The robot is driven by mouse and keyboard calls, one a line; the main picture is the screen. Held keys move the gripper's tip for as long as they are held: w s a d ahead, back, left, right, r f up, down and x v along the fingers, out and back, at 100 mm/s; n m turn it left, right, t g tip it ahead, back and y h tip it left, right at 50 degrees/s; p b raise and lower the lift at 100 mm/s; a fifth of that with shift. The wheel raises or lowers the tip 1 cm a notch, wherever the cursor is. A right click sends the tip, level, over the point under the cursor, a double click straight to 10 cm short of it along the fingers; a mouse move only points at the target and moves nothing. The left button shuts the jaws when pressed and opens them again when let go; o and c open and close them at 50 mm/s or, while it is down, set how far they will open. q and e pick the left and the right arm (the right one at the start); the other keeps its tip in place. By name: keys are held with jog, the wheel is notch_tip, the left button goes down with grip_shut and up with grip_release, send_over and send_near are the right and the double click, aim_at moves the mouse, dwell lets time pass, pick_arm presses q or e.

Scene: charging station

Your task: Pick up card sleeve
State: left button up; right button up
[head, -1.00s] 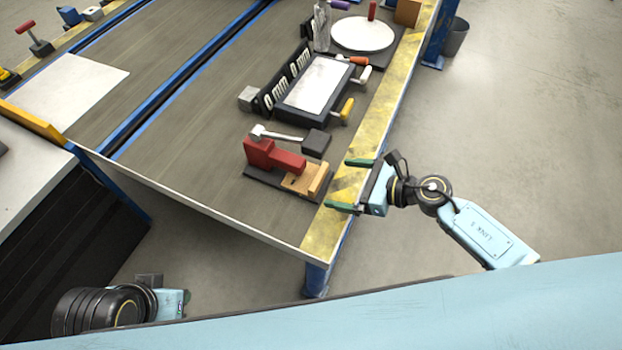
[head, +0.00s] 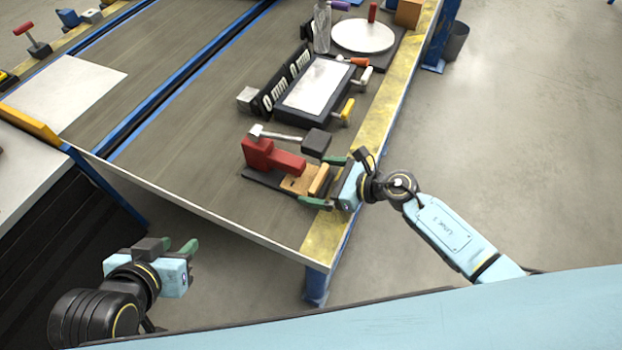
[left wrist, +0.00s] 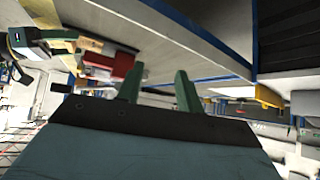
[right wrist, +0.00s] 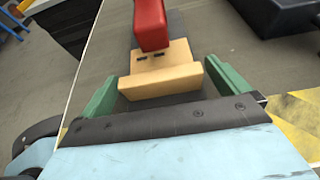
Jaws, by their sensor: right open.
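A tan slotted block (head: 298,184), which I take to be the card sleeve, sits on a dark base plate at the near end of a red fixture (head: 268,158). It also shows in the right wrist view (right wrist: 160,70). My right gripper (head: 321,181) is open, its green fingers on either side of the block's raised near edge. In the right wrist view a gap shows beside each finger, and contact cannot be made out. My left gripper (head: 180,248) is open and empty, off the near left side of the table.
A black block with a metal handle (head: 316,142) lies just behind the red fixture. A framed white panel with handles (head: 315,85) and a round white plate (head: 363,36) stand farther back. A yellow-striped strip (head: 322,238) runs along the table's right edge.

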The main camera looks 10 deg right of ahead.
jog(key=c, duration=1)
jog(key=shift+o, duration=0.2)
jog(key=shift+r, duration=0.1)
